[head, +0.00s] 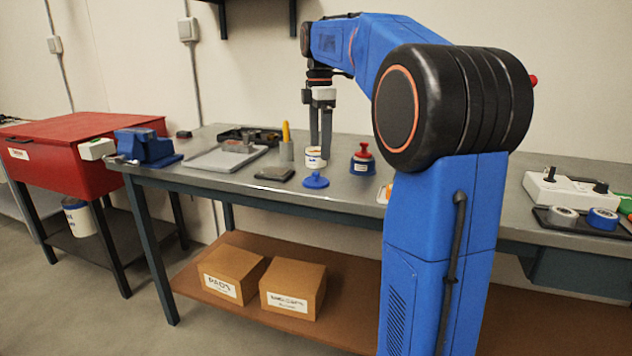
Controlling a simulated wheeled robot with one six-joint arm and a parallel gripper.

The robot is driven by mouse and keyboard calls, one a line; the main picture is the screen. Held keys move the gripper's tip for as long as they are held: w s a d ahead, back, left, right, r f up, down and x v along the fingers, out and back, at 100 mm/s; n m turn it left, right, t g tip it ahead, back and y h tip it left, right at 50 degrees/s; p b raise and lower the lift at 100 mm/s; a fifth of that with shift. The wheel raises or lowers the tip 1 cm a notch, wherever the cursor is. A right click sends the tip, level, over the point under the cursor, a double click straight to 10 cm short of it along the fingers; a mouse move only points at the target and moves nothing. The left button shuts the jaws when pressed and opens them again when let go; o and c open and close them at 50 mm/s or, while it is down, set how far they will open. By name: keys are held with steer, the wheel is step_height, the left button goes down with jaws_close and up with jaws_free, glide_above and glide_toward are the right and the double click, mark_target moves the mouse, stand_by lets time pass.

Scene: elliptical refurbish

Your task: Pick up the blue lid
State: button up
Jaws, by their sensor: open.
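The blue lid (315,181) lies on the grey workbench (240,183) near its front edge. It is a flat round disc with a small knob on top. My gripper (320,154) points straight down above the bench, behind the lid in the picture. Its two grey fingers are apart, on or around a small white labelled tub (315,160). Whether the fingers touch the tub I cannot tell. The lid is apart from the tub and the fingers.
A blue container with a red top (362,160) stands right of the tub. A dark flat pad (274,173) and a grey cup with a yellow tool (286,148) are to the left. A grey tray (210,160) and a blue vise (146,147) are further left.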

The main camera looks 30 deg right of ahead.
mark_target(316, 178)
steer(key=shift+a+f, duration=0.2)
steer(key=shift+f, duration=2)
steer(key=shift+a+f, duration=0.15)
steer(key=shift+f, duration=2)
steer(key=c, duration=1.1)
